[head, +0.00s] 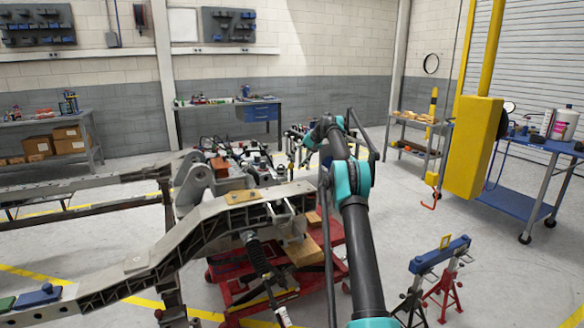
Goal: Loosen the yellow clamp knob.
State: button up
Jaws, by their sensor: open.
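I cannot pick out the yellow clamp knob with certainty. The grey chassis frame (200,236) runs across the middle and left, with a flat tan-yellow plate (240,197) on its upper rail. My black and teal arm rises from the bottom of the head view and bends over the far right of the chassis. My gripper (308,139) is small and dark at the arm's far end, above the cluttered far parts of the chassis. It is open; I see nothing held. Its fingertips, and whether they touch anything, are hard to make out.
A blue beam (440,255) with a small yellow piece (445,241) rests on stands at the right. A red lift (255,290) is under the chassis. A yellow hoist column (473,145) and blue cart (515,190) stand farther right.

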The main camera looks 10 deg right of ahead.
jog(key=v, duration=0.7)
jog(key=shift+r, duration=0.1)
jog(key=shift+s, duration=0.1)
jog(key=s+a+f+n+h, duration=0.1)
jog(key=s+a+f+h, duration=0.1)
jog(key=s, duration=1.2)
jog(key=s+a+f+n+h, duration=0.1)
jog(key=s+a+f+h, duration=0.1)
jog(key=s, duration=1.2)
jog(key=s+f+h, duration=0.1)
jog(key=s+f, duration=0.5)
jog(key=s, duration=0.6)
jog(key=s+f+n+h, duration=0.1)
jog(key=s+f, duration=0.5)
jog(key=s, duration=0.6)
jog(key=s+d+f, duration=0.1)
jog(key=s+f, duration=0.5)
jog(key=s, duration=0.7)
jog(key=shift+f+t+h, duration=0.25)
jog(key=shift+t+h, duration=0.05)
jog(key=shift+h, duration=0.1)
